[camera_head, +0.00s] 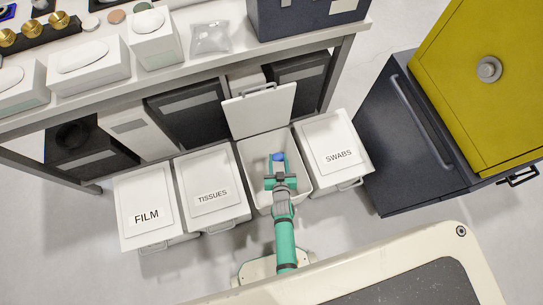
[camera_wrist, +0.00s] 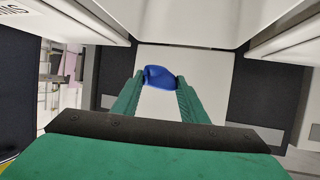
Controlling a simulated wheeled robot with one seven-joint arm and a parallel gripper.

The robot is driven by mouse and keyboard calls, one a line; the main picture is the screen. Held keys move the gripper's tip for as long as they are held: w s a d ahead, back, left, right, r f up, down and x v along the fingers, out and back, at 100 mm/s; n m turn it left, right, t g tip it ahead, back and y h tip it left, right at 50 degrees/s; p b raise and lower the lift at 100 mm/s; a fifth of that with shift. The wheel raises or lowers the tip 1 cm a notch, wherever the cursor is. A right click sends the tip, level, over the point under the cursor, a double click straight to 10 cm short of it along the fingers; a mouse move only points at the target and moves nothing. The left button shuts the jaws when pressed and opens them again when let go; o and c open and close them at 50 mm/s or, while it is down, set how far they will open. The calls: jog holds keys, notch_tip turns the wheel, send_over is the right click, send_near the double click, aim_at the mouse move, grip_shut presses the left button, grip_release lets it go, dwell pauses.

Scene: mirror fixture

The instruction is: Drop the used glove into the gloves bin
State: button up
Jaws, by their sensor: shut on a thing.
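The used glove is a small blue bundle (camera_head: 277,157), also seen in the wrist view (camera_wrist: 157,77). My gripper (camera_head: 279,162) is shut on it, with a green finger on each side in the wrist view (camera_wrist: 160,82). An open white bin (camera_head: 248,168) stands between the TISSUES and SWABS bins. Its lid (camera_head: 260,110) is raised at the back, and no label shows on it. In the head view the gripper and glove appear over the bin's opening; their exact height against the rim is hard to tell. My arm hides part of the bin's front.
Closed white bins labelled FILM (camera_head: 147,200), TISSUES (camera_head: 210,185) and SWABS (camera_head: 335,150) stand beside it. A bench (camera_head: 200,82) with boxes runs behind. A dark cabinet (camera_head: 405,150) and a yellow one (camera_head: 480,110) stand at the right.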

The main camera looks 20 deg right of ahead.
jog(key=shift+f, duration=2.3)
jog(key=o, duration=1.1)
jog(key=shift+s, duration=0.1)
jog(key=shift+v, duration=5.3)
